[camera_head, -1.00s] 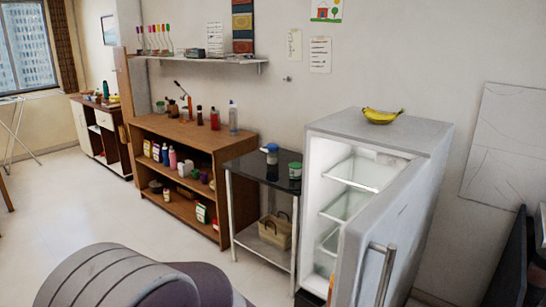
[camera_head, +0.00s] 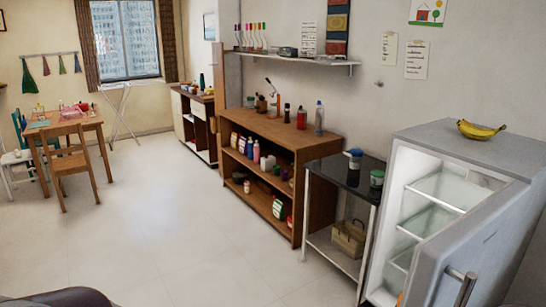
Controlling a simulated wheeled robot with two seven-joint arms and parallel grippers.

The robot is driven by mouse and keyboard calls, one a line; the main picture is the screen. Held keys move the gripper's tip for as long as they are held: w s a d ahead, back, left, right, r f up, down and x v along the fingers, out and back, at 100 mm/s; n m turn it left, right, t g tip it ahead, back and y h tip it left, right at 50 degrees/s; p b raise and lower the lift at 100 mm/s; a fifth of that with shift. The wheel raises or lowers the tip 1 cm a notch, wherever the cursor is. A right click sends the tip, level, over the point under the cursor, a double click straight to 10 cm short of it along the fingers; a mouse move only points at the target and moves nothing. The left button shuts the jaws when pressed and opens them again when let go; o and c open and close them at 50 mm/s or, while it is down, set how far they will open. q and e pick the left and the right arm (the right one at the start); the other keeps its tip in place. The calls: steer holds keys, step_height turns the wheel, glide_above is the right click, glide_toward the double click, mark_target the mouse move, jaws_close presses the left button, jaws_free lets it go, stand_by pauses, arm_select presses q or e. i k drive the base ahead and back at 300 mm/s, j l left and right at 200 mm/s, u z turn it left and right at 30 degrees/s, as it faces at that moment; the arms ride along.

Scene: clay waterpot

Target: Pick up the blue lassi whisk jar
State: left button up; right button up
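A small jar with a blue top (camera_head: 355,158) stands on the black top of a narrow side table (camera_head: 336,170), near its back edge. It looks like the blue jar, but it is too small to make out a whisk. A green jar (camera_head: 377,178) stands close to its right. Neither of my grippers shows in the head view. Only a dark rounded part of my own body shows at the bottom left.
An open fridge (camera_head: 466,140) with bananas (camera_head: 481,130) on top stands right of the side table, its door (camera_head: 470,250) swung forward. A wooden shelf unit (camera_head: 270,128) stands left. A dining table (camera_head: 66,124) and chair (camera_head: 74,165) are far left. The floor (camera_head: 170,220) between is clear.

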mark_target(355, 163)
steer(key=i+j, duration=0.1)
steer(key=i, duration=3.25)
steer(key=j+u, duration=0.05)
steer(key=j, duration=0.15)
